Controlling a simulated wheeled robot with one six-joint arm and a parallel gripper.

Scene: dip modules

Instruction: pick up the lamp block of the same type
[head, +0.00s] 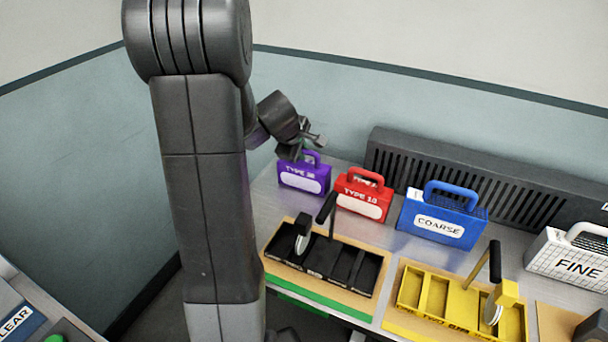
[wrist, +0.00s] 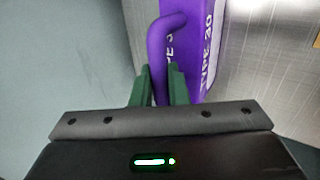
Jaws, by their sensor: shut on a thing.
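The purple lamp block (head: 289,181) with a white label and "TYPE 3…" lettering is at the far left corner of the metal table. In the wrist view the purple block (wrist: 206,50) reads "TYPE 30". My gripper (head: 298,150) is at its top; in the wrist view the green fingers of my gripper (wrist: 161,75) are shut on its purple handle, one on each side. I cannot tell whether its base touches the table. A red block (head: 363,196) marked "TYPE 10" stands upright just right of it.
A blue "COARSE" case (head: 443,220) and a white "FINE" case (head: 570,262) stand further right. A black tray (head: 322,266) and a yellow tray (head: 458,307), both with upright handles, lie in front. A dark slotted panel (head: 480,175) runs behind. The wall is close at the left.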

